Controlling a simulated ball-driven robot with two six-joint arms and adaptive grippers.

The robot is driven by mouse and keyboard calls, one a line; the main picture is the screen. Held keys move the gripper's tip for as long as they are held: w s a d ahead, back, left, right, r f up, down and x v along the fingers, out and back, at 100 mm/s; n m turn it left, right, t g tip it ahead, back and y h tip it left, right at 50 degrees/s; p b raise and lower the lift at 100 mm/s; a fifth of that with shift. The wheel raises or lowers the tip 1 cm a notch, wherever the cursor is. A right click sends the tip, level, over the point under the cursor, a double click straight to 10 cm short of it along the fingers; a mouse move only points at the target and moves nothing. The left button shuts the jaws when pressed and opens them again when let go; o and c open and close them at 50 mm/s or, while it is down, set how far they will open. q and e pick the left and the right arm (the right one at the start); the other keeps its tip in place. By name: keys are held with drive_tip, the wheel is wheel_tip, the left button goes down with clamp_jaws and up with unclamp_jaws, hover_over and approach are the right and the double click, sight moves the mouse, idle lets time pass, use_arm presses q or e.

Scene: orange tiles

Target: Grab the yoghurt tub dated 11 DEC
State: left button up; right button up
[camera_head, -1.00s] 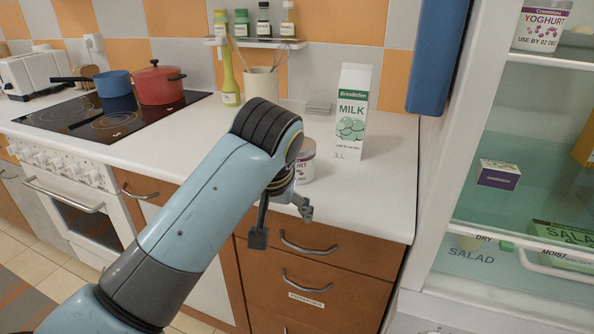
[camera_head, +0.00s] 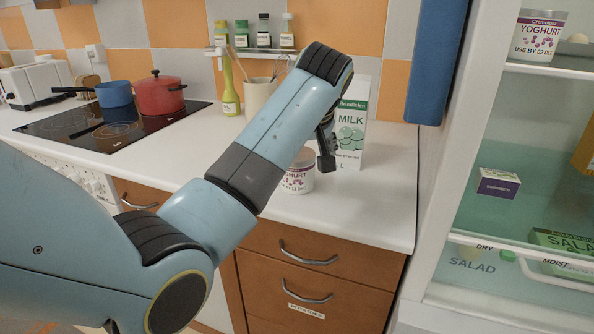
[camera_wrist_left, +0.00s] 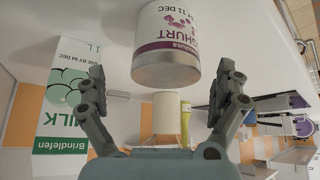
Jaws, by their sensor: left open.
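A white yoghurt tub (camera_head: 299,172) with purple lettering stands on the counter, partly covered by my left arm. In the left wrist view the tub (camera_wrist_left: 166,42) appears upside down, and its label reads 11 DEC. My left gripper (camera_head: 326,148) is beside the tub, in front of the milk carton, and mostly hidden by its own arm. In the wrist view the gripper (camera_wrist_left: 162,80) is open, with its fingers spread and nothing held between them. Another yoghurt tub (camera_head: 538,36), labelled USE BY 02 DEC, stands on the upper fridge shelf. My right gripper is not in view.
A milk carton (camera_head: 354,115) stands close behind and right of the counter tub. A utensil holder (camera_head: 258,97) is behind it. Red (camera_head: 160,95) and blue (camera_head: 114,93) pots sit on the hob. The right part of the counter (camera_head: 385,195) is clear.

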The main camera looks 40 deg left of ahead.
use_arm(q)
drive_tip(key=x, duration=0.2)
drive_tip(key=s+x, duration=0.1)
drive_tip(key=x, duration=0.2)
drive_tip(key=shift+f, duration=0.2)
drive_tip(key=c, duration=1.3)
